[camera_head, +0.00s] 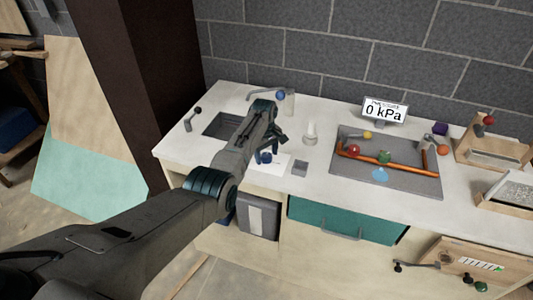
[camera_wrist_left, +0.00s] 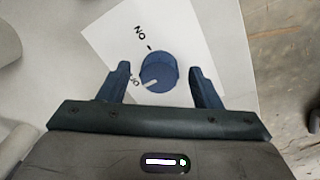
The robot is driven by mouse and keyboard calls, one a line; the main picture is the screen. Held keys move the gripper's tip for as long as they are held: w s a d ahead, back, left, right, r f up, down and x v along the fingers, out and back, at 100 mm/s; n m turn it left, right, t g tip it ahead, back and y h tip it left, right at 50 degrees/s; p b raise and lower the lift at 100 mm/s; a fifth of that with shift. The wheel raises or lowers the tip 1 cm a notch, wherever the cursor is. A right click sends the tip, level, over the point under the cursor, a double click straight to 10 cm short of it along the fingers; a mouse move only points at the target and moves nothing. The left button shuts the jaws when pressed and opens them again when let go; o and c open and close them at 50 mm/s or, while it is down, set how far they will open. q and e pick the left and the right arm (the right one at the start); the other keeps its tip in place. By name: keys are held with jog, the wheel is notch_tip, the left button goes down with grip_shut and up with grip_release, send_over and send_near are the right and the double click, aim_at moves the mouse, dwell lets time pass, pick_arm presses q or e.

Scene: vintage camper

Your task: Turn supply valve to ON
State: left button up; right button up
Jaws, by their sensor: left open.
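The supply valve is a round blue knob (camera_wrist_left: 158,71) with a white pointer, on a white card (camera_wrist_left: 110,35) on the counter. The pointer aims down-left in the left wrist view, toward a partly hidden label. The "ON" label (camera_wrist_left: 140,33) and its tick lie above the knob, off the pointer's line. My left gripper (camera_wrist_left: 161,72) is open, with one finger on each side of the knob; I cannot tell if they touch it. In the head view the gripper (camera_head: 275,139) is over the card, and the knob (camera_head: 265,157) shows below it. My right gripper is out of view.
A display (camera_head: 385,111) reads 0 kPa. A grey panel (camera_head: 410,183) with an orange pipe and several coloured knobs lies to the right. A sink (camera_head: 220,124) is at the left. A white bottle (camera_head: 310,133) stands right of the gripper. A wall runs behind the counter.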

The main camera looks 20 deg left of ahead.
pick_arm(q)
jog(key=c, duration=1)
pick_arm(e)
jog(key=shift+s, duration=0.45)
